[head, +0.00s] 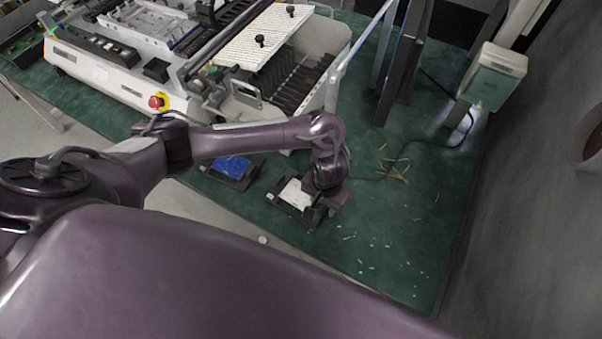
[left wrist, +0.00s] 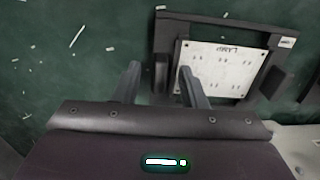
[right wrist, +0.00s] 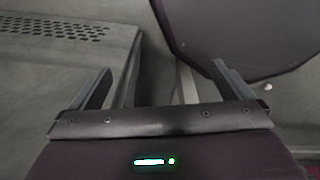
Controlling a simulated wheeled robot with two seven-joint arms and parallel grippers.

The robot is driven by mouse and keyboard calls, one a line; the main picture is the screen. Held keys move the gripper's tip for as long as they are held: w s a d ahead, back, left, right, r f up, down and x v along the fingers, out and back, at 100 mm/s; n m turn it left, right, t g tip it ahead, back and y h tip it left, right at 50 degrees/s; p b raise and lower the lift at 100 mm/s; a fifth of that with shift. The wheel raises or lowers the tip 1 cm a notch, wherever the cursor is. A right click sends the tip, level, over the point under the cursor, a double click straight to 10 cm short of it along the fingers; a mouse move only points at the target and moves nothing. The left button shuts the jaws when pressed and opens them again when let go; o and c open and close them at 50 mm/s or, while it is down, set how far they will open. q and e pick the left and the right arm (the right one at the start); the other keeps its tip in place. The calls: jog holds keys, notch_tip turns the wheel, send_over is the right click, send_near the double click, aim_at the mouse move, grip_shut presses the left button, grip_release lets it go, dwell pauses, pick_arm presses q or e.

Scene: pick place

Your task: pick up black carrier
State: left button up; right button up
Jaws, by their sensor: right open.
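The black carrier (head: 289,211) lies on the green surface in the head view, with a white plate on it. It also shows in the left wrist view (left wrist: 222,27), where the plate carries printed letters and small dark dots. My left gripper (left wrist: 160,70) is over the carrier's left side, with a short dark upright part of it between the fingers. The fingers are partly apart, with gaps beside that part. In the head view my left gripper (head: 318,203) partly covers the carrier. My right gripper (right wrist: 160,80) is open and empty, away from the carrier.
A similar black holder with a blue piece (head: 232,167) lies left of the carrier. A large white machine (head: 110,75) with a red button (head: 157,101) stands behind. Small light scraps (head: 395,170) lie on the green surface at right. A grey perforated panel (right wrist: 60,28) is near my right gripper.

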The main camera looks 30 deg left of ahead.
pick_arm(q)
grip_shut()
dwell(0.3)
